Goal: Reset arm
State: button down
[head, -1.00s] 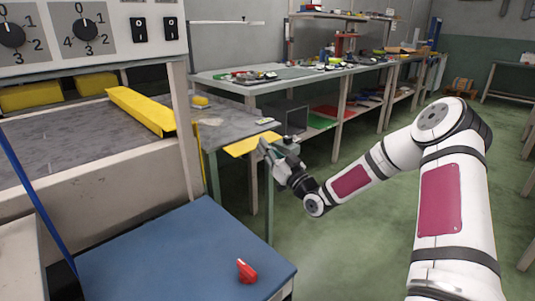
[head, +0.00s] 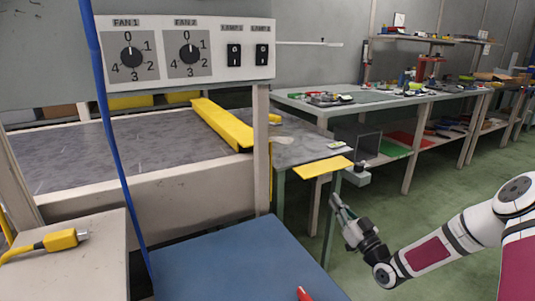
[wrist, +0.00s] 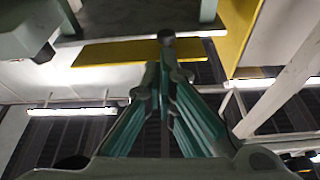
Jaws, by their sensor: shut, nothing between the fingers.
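My gripper (head: 337,205) is in front of the end of the conveyor table, below and to the right of a yellow plate (head: 322,167). It is shut and empty, pointing up and to the left. In the wrist view my gripper's fingers (wrist: 165,72) meet at their tips, with the underside of the yellow plate (wrist: 115,52) beyond them. My arm reaches in from the right edge of the head view.
A blue-topped table (head: 235,262) with a red object (head: 304,294) stands in front. The control panel (head: 190,50) and conveyor (head: 100,150) are at left. A yellow plug (head: 60,240) lies at lower left. A cluttered workbench (head: 385,100) stands behind. Green floor is open at right.

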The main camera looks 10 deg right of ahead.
jog(key=w+a+n+g+h, duration=0.1)
jog(key=a+n+g, duration=0.2)
jog(key=a+g, duration=0.3)
jog(key=s+d+r+m+g+h, duration=0.15)
jog(key=s+r+g+h, duration=0.35)
jog(key=s, duration=0.5)
jog(key=s+d+r+m+g+h, duration=0.1)
jog(key=s+r+m+g+h, duration=0.2)
jog(key=s+r, duration=0.6)
jog(key=s+a+r+m+g+y, duration=0.1)
jog(key=s+a+g, duration=0.25)
jog(key=s, duration=1.35)
jog(key=s+a+r+m+g+y, duration=0.1)
jog(key=s+a+g, duration=0.3)
jog(key=s, duration=1.3)
notch_tip(320, 180, up, 32)
jog(key=w+t+p, duration=0.1)
jog(key=t+p, duration=0.4)
jog(key=p, duration=2.6)
jog(key=shift+a+r+n, duration=0.15)
jog(key=shift+r+n, duration=0.1)
jog(key=shift+n, duration=0.1)
